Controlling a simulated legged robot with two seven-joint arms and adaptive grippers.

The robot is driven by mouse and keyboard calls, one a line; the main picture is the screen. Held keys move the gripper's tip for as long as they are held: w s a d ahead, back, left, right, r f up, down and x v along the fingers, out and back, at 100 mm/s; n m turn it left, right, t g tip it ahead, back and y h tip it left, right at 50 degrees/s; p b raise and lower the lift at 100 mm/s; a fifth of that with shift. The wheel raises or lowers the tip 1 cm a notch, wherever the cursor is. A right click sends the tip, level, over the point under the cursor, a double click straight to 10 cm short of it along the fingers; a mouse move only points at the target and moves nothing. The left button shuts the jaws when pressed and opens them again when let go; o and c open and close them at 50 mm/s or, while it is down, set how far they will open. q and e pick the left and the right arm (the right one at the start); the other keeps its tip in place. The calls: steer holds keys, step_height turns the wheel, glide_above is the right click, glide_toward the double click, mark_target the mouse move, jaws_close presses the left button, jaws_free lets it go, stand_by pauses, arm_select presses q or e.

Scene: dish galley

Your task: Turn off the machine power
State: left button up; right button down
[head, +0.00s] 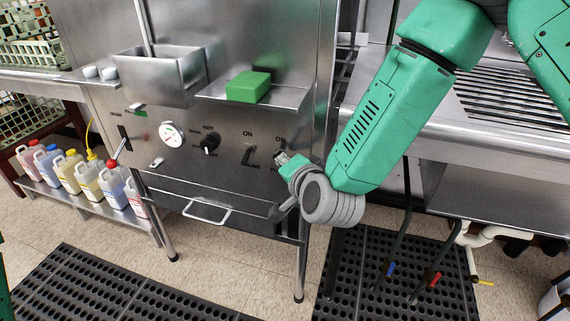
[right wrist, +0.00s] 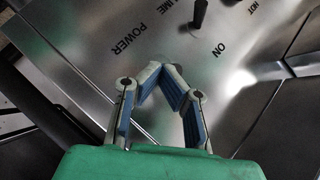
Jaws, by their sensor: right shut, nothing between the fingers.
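The steel machine (head: 262,125) fills the centre of the head view, with controls on its front panel. My right gripper (head: 281,158) is at the right end of this panel, just below the right-hand ON label (head: 280,139). In the right wrist view its fingers (right wrist: 161,70) are shut with nothing between them, beside the POWER label (right wrist: 130,37) and opposite the ON label (right wrist: 218,49). The power switch itself is hidden behind the fingers; I cannot tell whether they touch it. The neighbouring toggle switch (head: 247,155) shows its lever, also in the right wrist view (right wrist: 199,14). My left gripper is out of view.
A black knob (head: 210,143) and a round gauge (head: 171,134) sit farther left on the panel. A green block (head: 248,87) rests on a steel shelf above. A door handle (head: 207,213) juts out below. Bottles (head: 87,181) stand on a rack at left.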

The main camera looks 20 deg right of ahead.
steer(key=shift+d, duration=0.1)
stand_by(0.4)
steer(key=shift+r, duration=0.15)
steer(key=shift+r+p, duration=0.75)
steer(key=shift+p, duration=0.05)
steer(key=shift+f, duration=0.1)
